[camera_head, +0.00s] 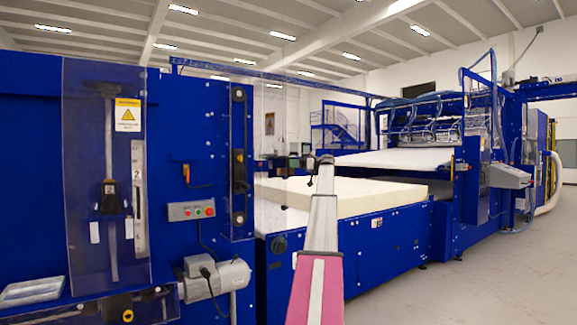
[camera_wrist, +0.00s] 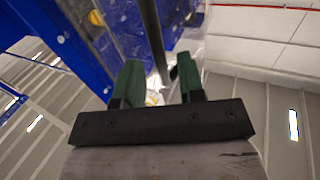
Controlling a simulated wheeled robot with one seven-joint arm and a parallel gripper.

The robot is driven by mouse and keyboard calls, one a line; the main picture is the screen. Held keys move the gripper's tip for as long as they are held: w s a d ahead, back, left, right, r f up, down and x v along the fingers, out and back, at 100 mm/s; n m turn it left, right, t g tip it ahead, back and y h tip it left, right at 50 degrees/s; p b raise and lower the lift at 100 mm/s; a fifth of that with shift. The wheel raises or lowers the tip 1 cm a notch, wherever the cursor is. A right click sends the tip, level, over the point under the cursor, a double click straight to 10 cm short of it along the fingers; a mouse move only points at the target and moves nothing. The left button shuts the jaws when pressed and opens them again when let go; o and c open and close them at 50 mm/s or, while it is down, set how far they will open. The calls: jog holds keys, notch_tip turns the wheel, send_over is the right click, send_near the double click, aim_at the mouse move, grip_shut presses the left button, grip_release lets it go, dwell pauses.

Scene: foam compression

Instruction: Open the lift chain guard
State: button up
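A clear guard panel (camera_head: 285,120) stands at the right end of the blue machine, in front of the foam block; I take it for the lift chain guard. It looks closed, though its edges are hard to see. My gripper (camera_head: 318,160) is raised at the right edge of this panel. In the wrist view the two green fingers of my gripper (camera_wrist: 158,82) are spread apart. A dark upright bar (camera_wrist: 152,35) lines up with the gap between them, with space on either side. Clear sheet shows behind it. Whether the fingers touch the bar cannot be told.
Another clear panel (camera_head: 84,190) with a yellow warning label covers the left machine front. A cream foam block (camera_head: 375,196) lies on the blue conveyor (camera_head: 390,247). Floor at right (camera_head: 500,285) is clear.

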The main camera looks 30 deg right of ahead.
jog(key=v, duration=0.8)
jog(key=shift+d, duration=0.25)
jog(key=shift+s, duration=0.2)
